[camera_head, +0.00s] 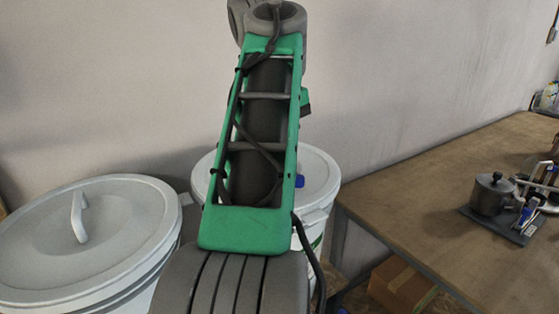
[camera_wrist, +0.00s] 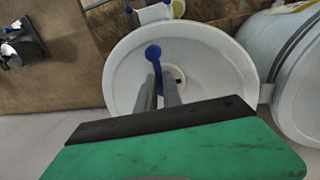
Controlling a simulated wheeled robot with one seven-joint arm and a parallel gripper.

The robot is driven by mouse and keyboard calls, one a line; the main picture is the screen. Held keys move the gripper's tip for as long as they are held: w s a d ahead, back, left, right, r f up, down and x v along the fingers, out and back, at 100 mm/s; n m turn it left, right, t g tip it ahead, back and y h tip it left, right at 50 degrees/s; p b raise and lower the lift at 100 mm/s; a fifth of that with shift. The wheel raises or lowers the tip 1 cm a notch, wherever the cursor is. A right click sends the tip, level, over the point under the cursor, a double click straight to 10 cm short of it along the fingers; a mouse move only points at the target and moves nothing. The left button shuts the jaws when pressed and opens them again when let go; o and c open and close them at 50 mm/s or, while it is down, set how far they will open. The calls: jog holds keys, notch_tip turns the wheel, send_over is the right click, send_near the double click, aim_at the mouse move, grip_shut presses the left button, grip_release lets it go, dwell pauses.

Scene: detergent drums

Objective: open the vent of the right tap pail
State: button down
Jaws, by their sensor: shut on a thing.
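The tap pail (camera_head: 322,178) with a round white lid stands behind my arm, left of the table. Its lid also shows in the wrist view (camera_wrist: 218,65). A blue vent lever (camera_wrist: 153,53) with a round knob end stands on this lid; a bit of blue (camera_head: 300,182) shows beside my arm in the head view. My gripper (camera_wrist: 161,86) is over the lid, shut on the blue vent lever, with the knob beyond the fingertips. A small dark spot lies on the lid right of the fingers. My gripper is hidden in the head view.
A larger white drum (camera_head: 90,240) with a handle on its lid stands at the left, close to the pail. A brown table (camera_head: 430,190) at the right bears a grey pot (camera_head: 491,195) on a dark tray. A cardboard box (camera_head: 402,287) is under the table.

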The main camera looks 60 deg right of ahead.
jog(key=shift+w+d, duration=0.1)
jog(key=c, duration=1.5)
grip_release()
jog(key=shift+w, duration=0.2)
jog(key=shift+s, duration=0.1)
notch_tip(320, 180, up, 8)
jog(key=a+p, duration=0.1)
jog(key=p, duration=0.6)
jog(key=shift+w+a+f, duration=0.15)
jog(key=shift+w+f, duration=0.05)
jog(key=shift+w, duration=0.2)
jog(key=shift+w, duration=0.1)
